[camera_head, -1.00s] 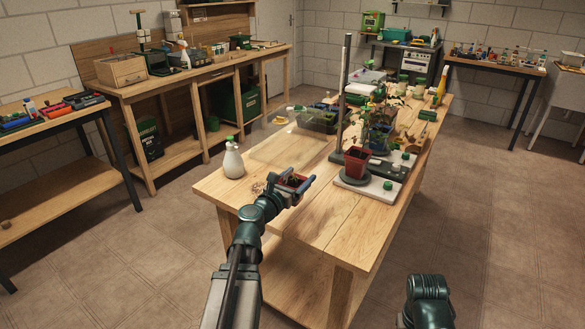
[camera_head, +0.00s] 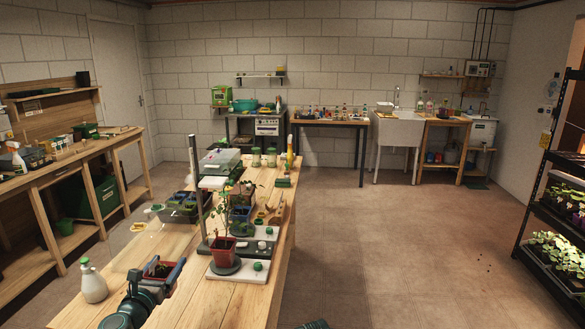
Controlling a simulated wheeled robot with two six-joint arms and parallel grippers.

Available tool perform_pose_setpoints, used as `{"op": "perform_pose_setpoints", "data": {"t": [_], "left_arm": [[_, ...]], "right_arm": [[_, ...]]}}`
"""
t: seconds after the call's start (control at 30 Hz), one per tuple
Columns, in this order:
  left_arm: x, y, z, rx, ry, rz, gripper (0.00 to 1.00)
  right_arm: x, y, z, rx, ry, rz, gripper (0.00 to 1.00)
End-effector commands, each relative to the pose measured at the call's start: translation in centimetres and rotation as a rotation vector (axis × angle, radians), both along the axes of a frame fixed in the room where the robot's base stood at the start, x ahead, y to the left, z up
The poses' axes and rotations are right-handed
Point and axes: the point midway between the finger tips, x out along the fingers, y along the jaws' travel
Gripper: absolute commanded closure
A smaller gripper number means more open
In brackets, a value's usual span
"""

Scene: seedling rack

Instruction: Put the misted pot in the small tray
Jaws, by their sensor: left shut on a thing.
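My left gripper (camera_head: 163,281) is shut on a small reddish pot (camera_head: 152,269) with dark soil and a bit of green in it, at the near end of the wooden table (camera_head: 146,250). The gripper hides much of this pot, and I cannot see mist on it. Another red pot (camera_head: 223,252), with a taller plant, stands on a dark disc on a white base.
A white spray bottle (camera_head: 93,284) stands left of my left gripper. A tall grey post (camera_head: 196,185) rises behind the red pot. A black rack (camera_head: 537,225) with planted trays stands at the right.

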Motion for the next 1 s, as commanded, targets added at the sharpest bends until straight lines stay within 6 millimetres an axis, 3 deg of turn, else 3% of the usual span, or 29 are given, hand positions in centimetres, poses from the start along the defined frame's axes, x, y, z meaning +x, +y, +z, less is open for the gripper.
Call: {"op": "perform_pose_setpoints", "data": {"t": [0.03, 0.3, 1.0], "left_arm": [[0.0, 0.0, 2.8, 0.0, 0.0, 0.0, 0.81], [0.0, 0.0, 8.3, 0.0, 0.0, 0.0, 0.81], [0.0, 0.0, 8.7, 0.0, 0.0, 0.0, 0.81]], "right_arm": [[0.0, 0.0, 2.8, 0.0, 0.0, 0.0, 0.5], [0.0, 0.0, 8.3, 0.0, 0.0, -0.001, 0.5], [0.0, 0.0, 8.7, 0.0, 0.0, 0.0, 0.5]]}}
